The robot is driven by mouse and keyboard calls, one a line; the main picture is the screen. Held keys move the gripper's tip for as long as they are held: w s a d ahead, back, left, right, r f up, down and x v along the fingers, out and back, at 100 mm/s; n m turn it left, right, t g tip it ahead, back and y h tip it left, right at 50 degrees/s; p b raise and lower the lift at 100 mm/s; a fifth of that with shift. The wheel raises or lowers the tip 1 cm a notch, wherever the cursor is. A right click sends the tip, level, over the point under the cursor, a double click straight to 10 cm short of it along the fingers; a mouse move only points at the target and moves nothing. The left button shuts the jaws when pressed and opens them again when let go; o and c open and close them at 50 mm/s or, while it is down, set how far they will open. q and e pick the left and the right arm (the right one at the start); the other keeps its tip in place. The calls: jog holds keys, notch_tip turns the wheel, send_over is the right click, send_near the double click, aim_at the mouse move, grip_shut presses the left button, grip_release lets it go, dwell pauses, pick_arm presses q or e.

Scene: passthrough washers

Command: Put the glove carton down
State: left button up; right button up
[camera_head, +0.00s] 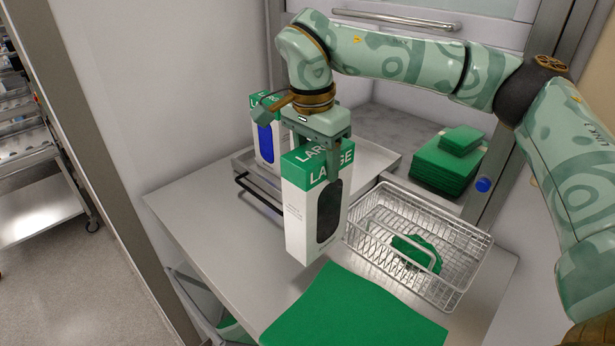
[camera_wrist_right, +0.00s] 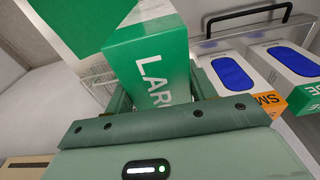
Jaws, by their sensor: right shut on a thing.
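The glove carton (camera_head: 299,218) is white with a green top marked LARGE and a dark oval opening. It hangs upright in my right gripper (camera_head: 318,152), which is shut on its upper part. In the head view it is in front of the metal tray (camera_head: 373,163) and left of the wire basket. I cannot tell whether its base touches the steel table (camera_head: 188,207). In the right wrist view the carton's green top (camera_wrist_right: 150,62) sits between the fingers. My left gripper is not in view.
Other glove cartons (camera_head: 264,143) with blue ovals stand on the tray; one shows an orange label in the wrist view (camera_wrist_right: 240,80). The wire basket (camera_head: 455,238) holds a green item. A green cloth (camera_head: 350,310) lies in front. Folded green stacks (camera_head: 445,167) are behind. The table's left is clear.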

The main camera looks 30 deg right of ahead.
aim_at(316, 208)
jog(key=shift+w+f, duration=0.55)
jog(key=shift+f, duration=0.25)
jog(key=f, duration=0.2)
jog(key=f+p, duration=0.1)
jog(key=f, duration=0.1)
jog(key=shift+w+a, duration=0.15)
jog(key=shift+w, duration=0.15)
jog(key=shift+f, duration=0.15)
jog(key=o, duration=1.4)
jog(key=shift+a, duration=0.1)
jog(key=shift+o, duration=0.2)
